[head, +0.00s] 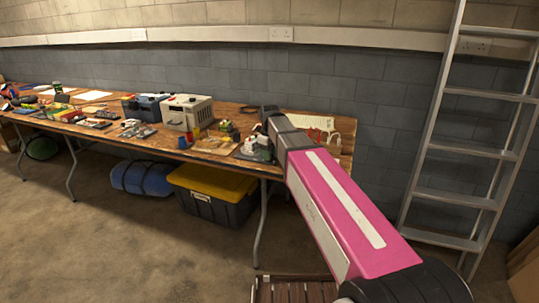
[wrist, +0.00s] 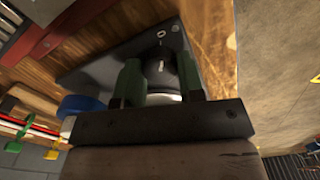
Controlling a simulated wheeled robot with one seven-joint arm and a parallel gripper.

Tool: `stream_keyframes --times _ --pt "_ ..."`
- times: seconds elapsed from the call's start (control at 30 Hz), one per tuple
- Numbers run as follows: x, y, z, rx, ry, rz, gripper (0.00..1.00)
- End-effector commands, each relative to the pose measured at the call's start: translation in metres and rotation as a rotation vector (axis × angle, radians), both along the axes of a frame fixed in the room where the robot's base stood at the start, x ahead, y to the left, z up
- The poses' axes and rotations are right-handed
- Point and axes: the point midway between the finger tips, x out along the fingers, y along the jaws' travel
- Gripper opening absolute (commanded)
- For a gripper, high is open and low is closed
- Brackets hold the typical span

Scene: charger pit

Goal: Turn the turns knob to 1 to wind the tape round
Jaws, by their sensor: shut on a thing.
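In the wrist view my gripper (wrist: 159,78) has its two green fingers closed on either side of a dark round knob (wrist: 159,55). The knob has a short white mark on its face and stands at a dark flat plate (wrist: 100,68). A pale rounded part shows low between the fingers; I cannot tell what it is. In the head view a small white device (head: 264,141) stands near the right end of the wooden table, and my pink arm reaches to it. My fingers are not clear there. I cannot read any number at the knob, and the tape is not clearly seen.
The wooden table (head: 165,146) is crowded to the left, with a cream box (head: 187,112) and a blue-grey case (head: 146,106). A yellow-lidded crate (head: 213,182) stands beneath. A blue round item (wrist: 82,105) lies beside the plate. A ladder (head: 466,145) leans at the right.

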Motion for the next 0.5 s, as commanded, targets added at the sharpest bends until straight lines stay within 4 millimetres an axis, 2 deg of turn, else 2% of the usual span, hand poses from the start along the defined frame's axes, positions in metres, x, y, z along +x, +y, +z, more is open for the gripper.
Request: stream_keyframes --times 0.5 --pt "0.0003 -0.0004 0.0004 0.001 0.001 -0.446 0.12"
